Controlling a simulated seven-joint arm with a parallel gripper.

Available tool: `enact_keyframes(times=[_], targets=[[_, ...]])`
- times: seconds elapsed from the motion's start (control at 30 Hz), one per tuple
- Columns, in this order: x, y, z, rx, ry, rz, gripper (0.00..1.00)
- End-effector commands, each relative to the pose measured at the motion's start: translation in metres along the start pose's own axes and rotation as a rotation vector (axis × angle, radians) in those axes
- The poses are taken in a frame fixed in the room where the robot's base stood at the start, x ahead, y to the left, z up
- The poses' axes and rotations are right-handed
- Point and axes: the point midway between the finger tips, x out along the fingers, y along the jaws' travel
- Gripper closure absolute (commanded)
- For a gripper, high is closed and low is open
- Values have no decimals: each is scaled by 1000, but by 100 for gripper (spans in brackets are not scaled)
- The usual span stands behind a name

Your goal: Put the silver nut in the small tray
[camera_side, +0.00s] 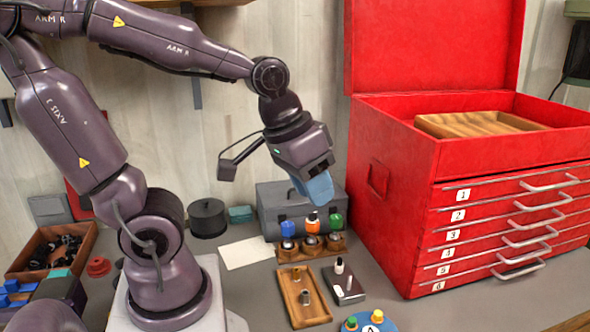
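My gripper (320,190), with blue fingers, hangs in the air above and behind the bottle rack, pointing down. The fingers look close together from this side, and I cannot see a gap or anything held. A small wooden tray (290,305) lies on the bench, forward of the rack and below my gripper. I cannot tell at this size whether one is the silver nut. A dark grey block (350,296) beside the tray bears a white-topped piece (339,266) and a small metal piece.
A wooden rack (296,254) holds bottles with blue, orange and green tops. Behind it is a grey box (275,200). A large red tool chest (405,190) with numbered drawers and handles blocks the right. A blue holder (362,323) stands at the front. A paper (247,252) lies flat on the left.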

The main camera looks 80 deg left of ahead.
Motion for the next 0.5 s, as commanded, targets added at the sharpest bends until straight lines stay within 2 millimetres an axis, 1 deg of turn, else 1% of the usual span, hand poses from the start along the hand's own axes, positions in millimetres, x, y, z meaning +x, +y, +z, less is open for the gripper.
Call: enact_keyframes(times=[0.03, 0.1, 0.2, 0.3, 0.5], targets=[[-15, 5, 4, 65, 40, 3, 70], [-28, 8, 9, 138, 74, -1, 70], [-40, 11, 16, 206, 104, -9, 70], [-46, 12, 19, 236, 116, -14, 70], [-46, 12, 19, 240, 117, -15, 70]])
